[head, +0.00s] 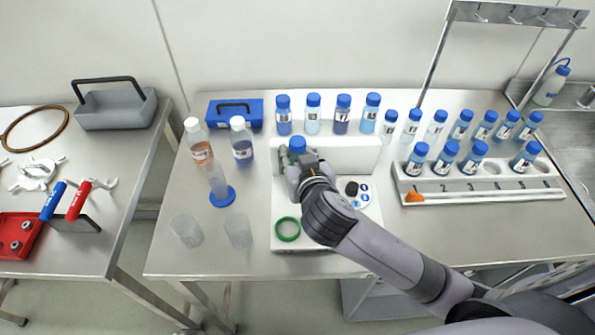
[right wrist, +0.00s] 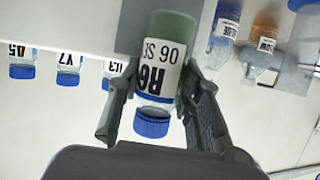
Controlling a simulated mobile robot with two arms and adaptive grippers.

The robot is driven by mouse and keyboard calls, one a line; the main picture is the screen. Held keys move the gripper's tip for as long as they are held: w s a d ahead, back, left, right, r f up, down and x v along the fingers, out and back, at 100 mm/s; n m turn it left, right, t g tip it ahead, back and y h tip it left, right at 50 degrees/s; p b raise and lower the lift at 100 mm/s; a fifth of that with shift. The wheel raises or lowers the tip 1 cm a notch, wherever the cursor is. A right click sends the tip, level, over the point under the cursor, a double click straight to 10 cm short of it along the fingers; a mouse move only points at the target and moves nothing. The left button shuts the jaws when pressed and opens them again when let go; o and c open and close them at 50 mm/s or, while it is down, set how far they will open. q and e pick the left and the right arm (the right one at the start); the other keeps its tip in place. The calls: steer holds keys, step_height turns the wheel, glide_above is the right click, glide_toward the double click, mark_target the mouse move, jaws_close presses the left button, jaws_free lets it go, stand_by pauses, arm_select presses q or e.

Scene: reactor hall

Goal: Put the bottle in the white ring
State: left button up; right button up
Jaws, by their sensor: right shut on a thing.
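My right gripper (head: 303,165) is shut on a bottle with a blue cap (head: 297,144), over the back part of a white board (head: 281,206). In the right wrist view, its fingers (right wrist: 158,82) clasp the bottle (right wrist: 158,62) at the sides. The bottle has a white label with black print and a greenish base end; it appears upside down in that view. I cannot make out a white ring; my gripper and arm hide part of the board. A green ring (head: 288,229) lies empty at the board's front left. My left gripper is not in view.
Several blue-capped bottles stand behind the board and in a white numbered rack (head: 480,189) at right. A blue toolbox (head: 235,112), two white-capped bottles, a cylinder (head: 218,185) and two clear beakers (head: 186,230) stand left. A dark object (head: 352,188) sits on the board.

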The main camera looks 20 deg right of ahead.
step_height(320, 180, down, 6)
steer(key=shift+r, duration=0.15)
steer(key=shift+s, duration=0.1)
steer(key=o, duration=1.2)
